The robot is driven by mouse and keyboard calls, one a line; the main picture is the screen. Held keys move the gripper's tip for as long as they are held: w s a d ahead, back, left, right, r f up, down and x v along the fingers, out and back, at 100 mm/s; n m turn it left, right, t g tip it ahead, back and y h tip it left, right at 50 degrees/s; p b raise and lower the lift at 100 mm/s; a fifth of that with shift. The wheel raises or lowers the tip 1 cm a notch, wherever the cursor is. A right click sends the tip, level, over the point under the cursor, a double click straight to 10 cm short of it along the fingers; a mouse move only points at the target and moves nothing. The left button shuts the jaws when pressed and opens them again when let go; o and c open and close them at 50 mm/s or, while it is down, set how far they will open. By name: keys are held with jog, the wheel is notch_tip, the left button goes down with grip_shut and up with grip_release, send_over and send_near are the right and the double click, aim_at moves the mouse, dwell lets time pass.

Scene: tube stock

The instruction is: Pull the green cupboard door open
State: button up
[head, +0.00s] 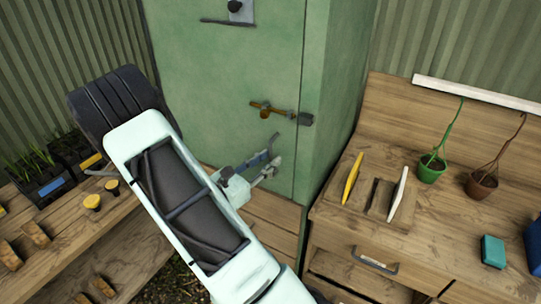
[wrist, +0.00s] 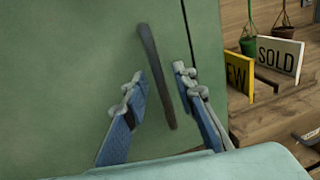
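The green cupboard door (head: 225,75) is shut, with its edge seam at the right. It also fills the left of the wrist view (wrist: 70,70). A long dark handle (wrist: 150,62) is on the door near that seam. My gripper (head: 268,164) is at the lower right of the door, and its fingers also show in the wrist view (wrist: 158,80). It is open, with blue-padded fingers on either side of the handle and visible gaps to it. I cannot tell how deep the handle sits between them. In the head view the gripper hides most of the handle.
A rusty latch bar (head: 272,110) points to a dark catch (head: 306,119) at the seam. A wooden bench (head: 450,215) at the right holds signs, a green pot (head: 431,170) and a brown pot (head: 481,185). A plant shelf (head: 75,235) stands at the left.

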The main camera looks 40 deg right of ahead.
jog(key=shift+w+d, duration=0.2)
jog(key=shift+d, duration=0.6)
jog(key=shift+c, duration=0.5)
grip_shut()
